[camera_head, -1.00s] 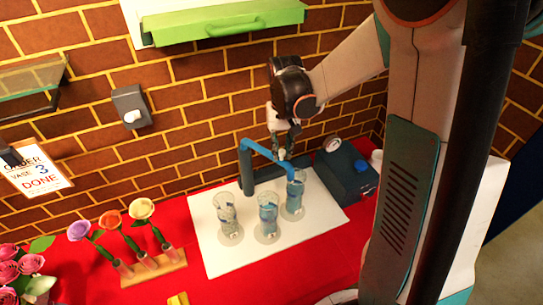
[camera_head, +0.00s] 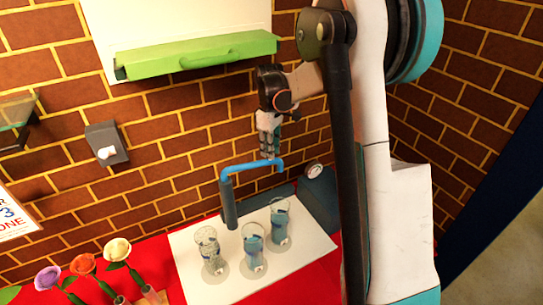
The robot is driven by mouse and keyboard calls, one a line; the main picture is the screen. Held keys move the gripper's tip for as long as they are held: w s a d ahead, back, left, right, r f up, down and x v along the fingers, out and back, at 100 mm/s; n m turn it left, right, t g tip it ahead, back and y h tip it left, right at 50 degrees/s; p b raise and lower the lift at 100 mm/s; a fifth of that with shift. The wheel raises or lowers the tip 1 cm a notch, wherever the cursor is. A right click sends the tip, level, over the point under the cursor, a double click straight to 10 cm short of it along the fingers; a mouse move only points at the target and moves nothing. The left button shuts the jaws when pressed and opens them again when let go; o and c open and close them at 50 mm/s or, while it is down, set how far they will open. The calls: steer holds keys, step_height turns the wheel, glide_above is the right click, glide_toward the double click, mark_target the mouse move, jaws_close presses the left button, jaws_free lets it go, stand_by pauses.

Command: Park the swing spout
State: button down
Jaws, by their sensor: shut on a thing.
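The blue swing spout (camera_head: 250,168) runs from its dark upright post (camera_head: 229,204) to the right and ends in a short downturned tip. The tip appears behind and above the rightmost glass, near the brick wall. My gripper (camera_head: 268,154) is at the spout's outer part, pointing down, and is shut on it; the exact finger contact is small and hard to see.
The glasses stand on a white mat (camera_head: 235,285) on a red table. A dark blue box (camera_head: 320,208) with a round dial (camera_head: 314,170) sits right of them. Flowers (camera_head: 117,250) stand at the lower left.

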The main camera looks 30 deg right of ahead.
steer(key=shift+w+d+n, duration=0.15)
steer(key=shift+w+n, duration=0.75)
steer(key=shift+w, duration=0.4)
steer(key=c, duration=1.4)
jaws_free()
